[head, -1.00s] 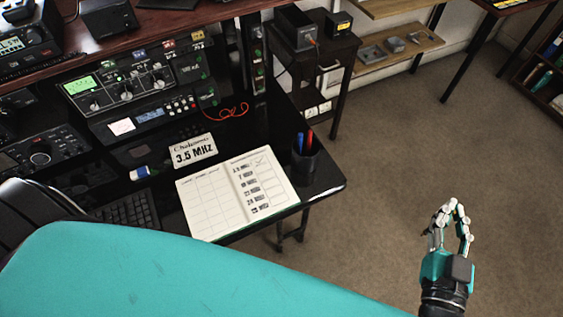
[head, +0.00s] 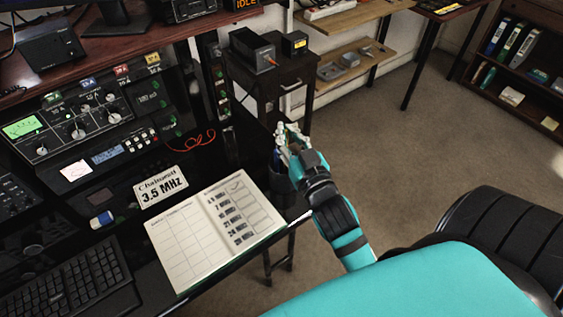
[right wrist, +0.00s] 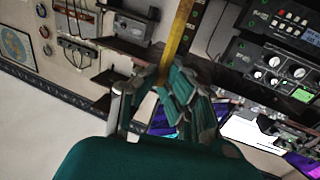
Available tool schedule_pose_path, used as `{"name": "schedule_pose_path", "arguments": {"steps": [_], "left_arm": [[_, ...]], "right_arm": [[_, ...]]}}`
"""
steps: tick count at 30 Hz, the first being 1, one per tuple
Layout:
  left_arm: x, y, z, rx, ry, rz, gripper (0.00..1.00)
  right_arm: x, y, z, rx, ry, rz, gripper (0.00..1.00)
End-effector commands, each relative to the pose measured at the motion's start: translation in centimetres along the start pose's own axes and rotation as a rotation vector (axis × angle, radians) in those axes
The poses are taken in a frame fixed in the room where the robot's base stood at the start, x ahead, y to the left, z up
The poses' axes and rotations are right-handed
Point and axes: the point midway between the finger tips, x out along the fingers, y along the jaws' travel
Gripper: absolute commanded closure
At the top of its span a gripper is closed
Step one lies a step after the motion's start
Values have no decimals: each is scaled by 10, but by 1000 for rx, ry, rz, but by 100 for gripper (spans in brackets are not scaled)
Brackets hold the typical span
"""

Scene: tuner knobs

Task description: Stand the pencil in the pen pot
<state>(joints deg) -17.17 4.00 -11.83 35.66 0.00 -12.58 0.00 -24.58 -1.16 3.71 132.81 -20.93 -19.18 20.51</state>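My right gripper (head: 285,135) is at the right end of the desk, over the dark pen pot (head: 283,180). The hand hides most of the pot, and something blue shows at its rim. In the right wrist view, a long yellow bar that looks like the pencil (right wrist: 180,38) runs up from between the curled fingers of the gripper (right wrist: 165,88). The pencil's lower end is hidden by the fingers, and I cannot make it out in the head view. I cannot tell whether it touches the pot. My left gripper is out of view.
An open notebook (head: 190,248) lies left of the pot, with a 3.5 MHz card (head: 162,188) behind it. A keyboard (head: 75,285) is at lower left. Radio gear (head: 75,125) stands at the back. A side table (head: 292,85) stands beyond the desk's right end.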

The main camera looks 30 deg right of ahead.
Motion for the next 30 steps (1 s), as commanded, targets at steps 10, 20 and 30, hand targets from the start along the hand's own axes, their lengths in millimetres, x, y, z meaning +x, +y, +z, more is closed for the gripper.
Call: {"name": "schedule_pose_path", "arguments": {"steps": [10, 20, 30], "left_arm": [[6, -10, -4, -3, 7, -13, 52], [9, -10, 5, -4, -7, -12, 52], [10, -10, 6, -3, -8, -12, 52]], "right_arm": [[-1, 0, 48, -1, -4, 0, 100], [-2, 0, 74, -1, 1, -2, 100], [-2, 0, 77, -2, 0, -2, 88]]}}
